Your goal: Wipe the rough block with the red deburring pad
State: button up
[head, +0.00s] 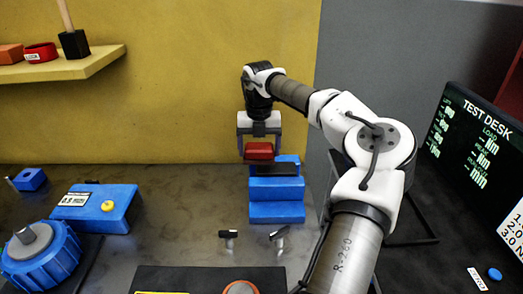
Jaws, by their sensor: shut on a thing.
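My gripper (259,146) is shut on the red deburring pad (259,151). It holds the pad above the top of a blue stepped stand (276,190), near the back wall. A dark block or slot (277,169) shows on the upper part of the stand, just below and to the right of the pad. I cannot tell whether the pad touches the stand or is apart from it. I cannot tell for certain which thing is the rough block.
Two small T-shaped handles (229,238) are in front of the stand. A shelf (62,69) is on the yellow wall. A screen (478,140) is at right.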

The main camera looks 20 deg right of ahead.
jog(key=shift+a+r+p, duration=0.1)
jog(key=shift+r+p, duration=1.35)
jog(key=shift+r, duration=0.95)
